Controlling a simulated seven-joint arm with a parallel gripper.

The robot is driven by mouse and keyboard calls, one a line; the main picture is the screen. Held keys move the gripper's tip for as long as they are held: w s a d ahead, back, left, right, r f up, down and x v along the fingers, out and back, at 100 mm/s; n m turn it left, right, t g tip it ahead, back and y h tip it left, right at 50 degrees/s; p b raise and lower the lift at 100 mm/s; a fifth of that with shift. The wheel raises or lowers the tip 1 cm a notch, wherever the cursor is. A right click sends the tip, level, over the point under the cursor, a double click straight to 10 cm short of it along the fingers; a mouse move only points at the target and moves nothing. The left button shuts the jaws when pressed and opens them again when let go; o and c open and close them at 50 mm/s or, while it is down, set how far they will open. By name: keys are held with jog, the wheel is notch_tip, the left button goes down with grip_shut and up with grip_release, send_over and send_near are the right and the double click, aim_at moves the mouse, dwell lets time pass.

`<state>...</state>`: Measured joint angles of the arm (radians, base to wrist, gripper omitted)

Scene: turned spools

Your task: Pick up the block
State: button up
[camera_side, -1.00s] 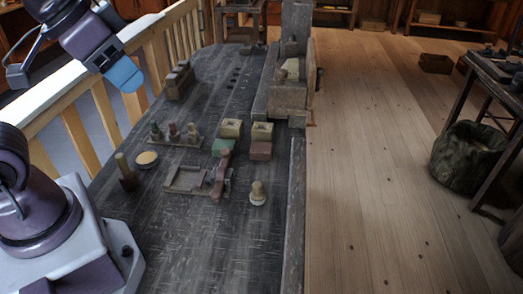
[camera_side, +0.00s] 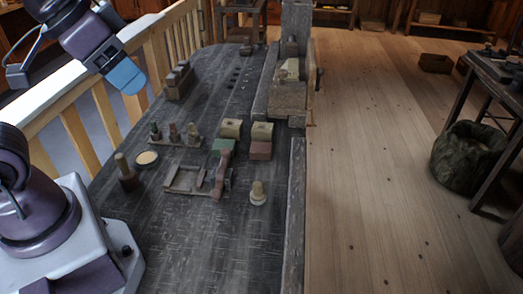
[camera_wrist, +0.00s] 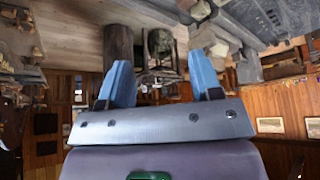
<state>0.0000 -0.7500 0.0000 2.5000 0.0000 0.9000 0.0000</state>
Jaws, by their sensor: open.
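My gripper (camera_side: 124,77) is raised at the upper left in the side view, beside the wooden railing and far from the pieces on the bench. In the wrist view its two blue fingers (camera_wrist: 161,75) stand wide apart with nothing between them. A pale hollowed block (camera_side: 231,128) is at the green one, and another pale block (camera_side: 262,131) is at the red one. I cannot tell which block the task names.
A rack with several small turned pieces (camera_side: 173,135) stands left of the blocks. A low wooden frame (camera_side: 186,179), a peg on a base (camera_side: 126,172), a round dish (camera_side: 147,158) and a pale knob (camera_side: 258,193) are nearer. The bench's near part is clear.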

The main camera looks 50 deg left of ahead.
jog(key=shift+o, duration=0.3)
jog(key=m+g, duration=0.6)
jog(key=m, duration=0.3)
send_over(260, 147)
notch_tip(260, 147, down, 30)
jog(key=shift+w+d+r, duration=0.1)
jog(key=shift+r, duration=0.15)
jog(key=shift+f, duration=2.7)
jog(key=shift+c, duration=0.2)
